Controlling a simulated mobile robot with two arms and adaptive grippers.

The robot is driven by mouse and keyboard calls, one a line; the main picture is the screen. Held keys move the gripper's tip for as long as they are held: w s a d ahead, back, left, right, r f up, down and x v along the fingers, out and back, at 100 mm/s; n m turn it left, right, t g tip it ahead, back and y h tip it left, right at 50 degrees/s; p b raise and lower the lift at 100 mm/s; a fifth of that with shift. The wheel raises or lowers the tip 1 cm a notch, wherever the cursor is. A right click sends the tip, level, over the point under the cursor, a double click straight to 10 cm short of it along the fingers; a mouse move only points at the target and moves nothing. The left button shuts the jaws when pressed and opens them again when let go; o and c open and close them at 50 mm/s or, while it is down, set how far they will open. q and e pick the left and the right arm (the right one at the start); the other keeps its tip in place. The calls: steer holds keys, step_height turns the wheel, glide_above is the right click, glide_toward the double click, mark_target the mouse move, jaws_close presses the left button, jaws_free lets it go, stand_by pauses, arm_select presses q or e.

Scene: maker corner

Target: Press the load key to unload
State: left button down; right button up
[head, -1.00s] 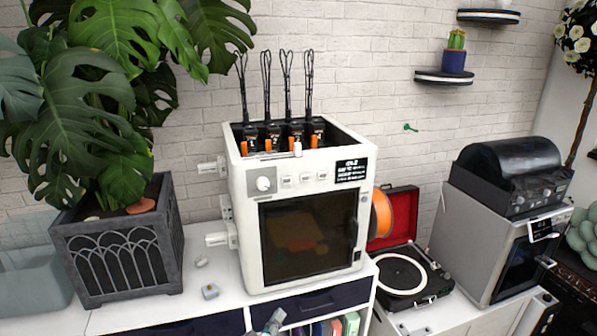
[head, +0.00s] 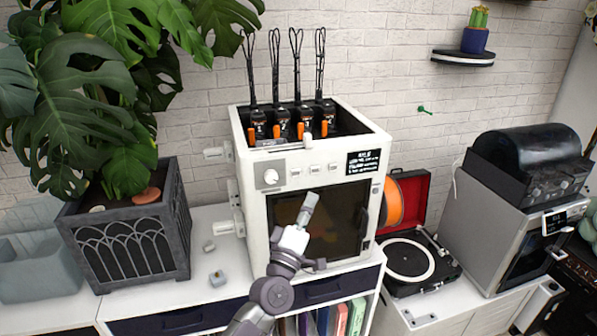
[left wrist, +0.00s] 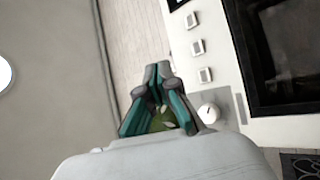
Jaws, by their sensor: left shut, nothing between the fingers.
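The white printer (head: 251,209) stands on the white cabinet. Its front panel has a knob (head: 270,177), three small keys (head: 315,169) in a row and a lit display (head: 363,161). The key labels are too small to read, so I cannot tell which is the load key. My left gripper (head: 309,198) is shut and empty, in front of the dark door (head: 340,222), its tip just below the keys in the picture. In the left wrist view, the fingers (left wrist: 157,70) point up beside the panel, with the keys (left wrist: 198,47) and knob (left wrist: 208,113) to their right. My right gripper is out of view.
Several black filament units (head: 280,122) stand in the printer's top. A planter (head: 133,245) is at left, and small loose parts (head: 217,278) lie between. A record player (head: 405,262) and a grey machine (head: 500,215) stand at right.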

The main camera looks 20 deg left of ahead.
mark_target(296, 173)
arm_select(q)
steer(key=shift+w+a+b, duration=0.85)
steer(key=shift+w+b, duration=0.05)
steer(key=shift+w, duration=0.3)
steer(key=shift+w+a+b, duration=0.8)
steer(key=shift+w+b, duration=0.05)
steer(key=shift+w, duration=0.4)
steer(key=shift+w+a+b, duration=0.85)
steer(key=shift+w+b, duration=0.05)
steer(key=shift+w, duration=0.3)
steer(key=shift+w+f, duration=0.1)
steer(key=shift+w+a+b, duration=0.2)
steer(key=shift+w+b, duration=0.05)
steer(key=shift+b, duration=0.05)
